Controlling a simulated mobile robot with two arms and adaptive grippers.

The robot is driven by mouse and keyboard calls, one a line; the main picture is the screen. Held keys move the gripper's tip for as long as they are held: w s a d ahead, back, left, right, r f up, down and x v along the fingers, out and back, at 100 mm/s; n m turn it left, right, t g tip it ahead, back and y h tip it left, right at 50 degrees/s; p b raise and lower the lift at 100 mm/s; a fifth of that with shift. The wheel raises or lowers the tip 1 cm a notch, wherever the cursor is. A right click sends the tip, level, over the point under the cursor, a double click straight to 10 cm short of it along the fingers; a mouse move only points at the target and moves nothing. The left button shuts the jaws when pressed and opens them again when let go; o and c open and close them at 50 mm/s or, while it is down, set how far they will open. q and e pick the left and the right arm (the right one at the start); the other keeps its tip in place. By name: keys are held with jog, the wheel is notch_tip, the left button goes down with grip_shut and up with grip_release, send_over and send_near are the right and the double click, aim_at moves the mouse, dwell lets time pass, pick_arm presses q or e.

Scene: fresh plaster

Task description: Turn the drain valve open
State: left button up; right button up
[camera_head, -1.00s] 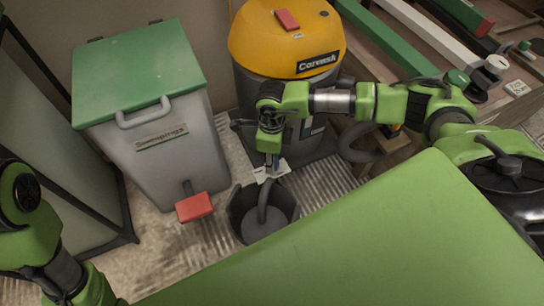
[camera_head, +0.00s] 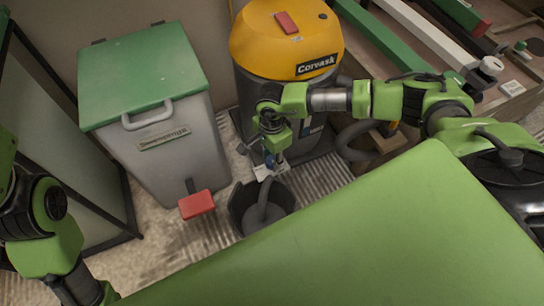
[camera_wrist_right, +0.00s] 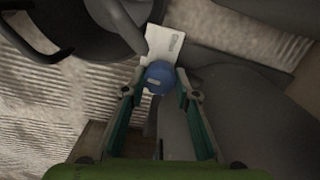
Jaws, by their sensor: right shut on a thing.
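The drain valve has a blue knob (camera_wrist_right: 159,77) with a pale mark on its face, at the low front of the vacuum. My right gripper (camera_wrist_right: 160,88) is shut on the blue knob, one finger on each side of it. In the head view my right gripper (camera_head: 270,160) points down in front of the vacuum (camera_head: 285,45), and its wrist hides most of the knob. A white tag (camera_wrist_right: 165,45) hangs by the valve. My left gripper is out of view; only my left arm shows at the left edge.
A dark bucket (camera_head: 240,213) with a grey hose (camera_head: 265,195) running into it stands below the valve. A grey bin (camera_head: 165,165) with a green lid and red pedal (camera_head: 196,204) stands to the left. Planks (camera_head: 415,35) lie on a rack at the right.

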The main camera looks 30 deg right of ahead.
aim_at(272, 160)
jog(key=shift+n, duration=0.5)
jog(key=o, duration=1.1)
notch_tip(272, 160, up, 12)
dwell(0.5)
